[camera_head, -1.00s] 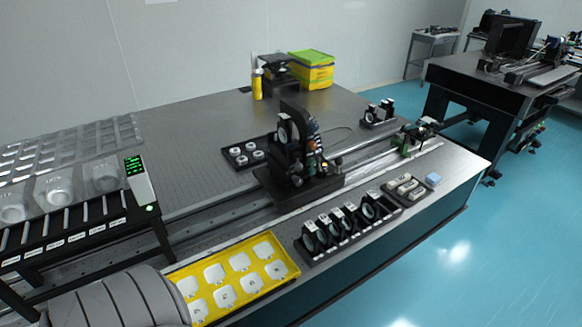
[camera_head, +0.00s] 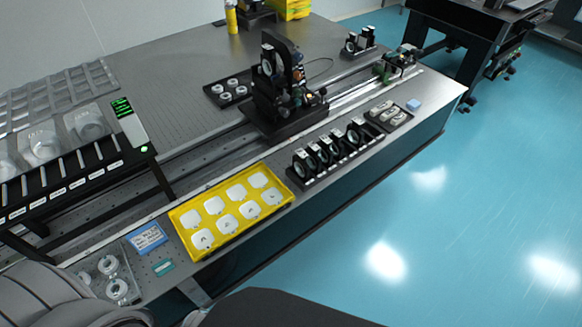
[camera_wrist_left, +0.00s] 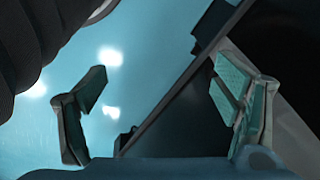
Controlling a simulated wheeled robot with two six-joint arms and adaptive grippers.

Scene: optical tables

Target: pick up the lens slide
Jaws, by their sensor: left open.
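Several round lenses in black upright frames with white labels stand in a row in a black rack (camera_head: 347,158) near the table's front edge, in the head view. These lens slides (camera_head: 300,163) look alike, and I cannot tell which one is meant. My left gripper (camera_wrist_left: 160,80) is open and empty in the left wrist view, with its two fingers wide apart above blue floor and a dark table edge. No lens is between the fingers. The left gripper is outside the head view. My right gripper is not in view.
A yellow tray (camera_head: 178,215) of white square pieces lies left of the rack. A blue-and-white box (camera_head: 147,238) and a clear holder with round parts (camera_head: 112,278) are at lower left. A black optical mount (camera_head: 275,85) stands behind the rack. Open floor (camera_head: 440,220) lies right.

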